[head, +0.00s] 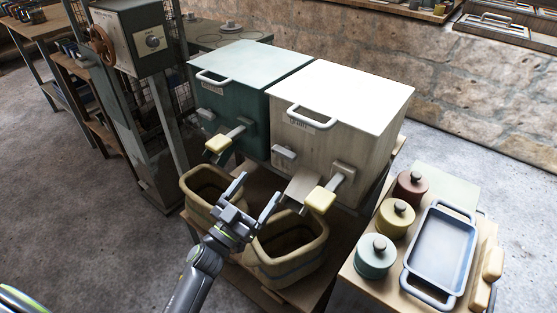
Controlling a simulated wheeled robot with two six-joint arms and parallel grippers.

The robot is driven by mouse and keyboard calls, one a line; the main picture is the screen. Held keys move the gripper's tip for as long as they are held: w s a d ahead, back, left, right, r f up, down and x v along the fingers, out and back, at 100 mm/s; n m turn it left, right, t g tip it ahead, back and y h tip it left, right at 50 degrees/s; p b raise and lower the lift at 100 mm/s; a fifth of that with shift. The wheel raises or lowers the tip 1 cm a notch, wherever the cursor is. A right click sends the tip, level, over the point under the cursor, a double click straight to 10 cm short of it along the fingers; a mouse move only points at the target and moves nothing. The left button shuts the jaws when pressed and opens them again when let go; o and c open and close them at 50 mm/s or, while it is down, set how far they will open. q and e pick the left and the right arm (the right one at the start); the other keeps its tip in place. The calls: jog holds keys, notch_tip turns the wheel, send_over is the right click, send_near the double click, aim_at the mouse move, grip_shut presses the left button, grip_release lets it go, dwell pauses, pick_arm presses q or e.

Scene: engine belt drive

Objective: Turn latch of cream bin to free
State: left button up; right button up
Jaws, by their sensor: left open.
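The cream bin (330,130) stands right of a green bin (225,118) on a stand. A white handle (308,123) is on the upper edge of its front. Low on its front is a lever with a pale yellow grip (320,200), angled down to the left from a grey mount. A small grey block (284,153) sits left of it, perhaps the latch; its setting is too small to tell. My left gripper (256,190) is open and empty, in front of and below the bins, apart from the cream bin's lever. My right gripper is not in view.
Two woven baskets stand below the bins, a left one (192,207) and a right one (300,262), close to my left gripper. At the right, a table (358,292) holds three lidded jars and a blue tray (440,250). A grey machine (135,38) stands at the left.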

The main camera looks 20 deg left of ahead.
aim_at(285, 152)
pick_arm(q)
jog(key=x, duration=0.9)
jog(key=shift+w+d+r, duration=0.1)
jog(key=shift+w, duration=0.2)
jog(key=c, duration=1)
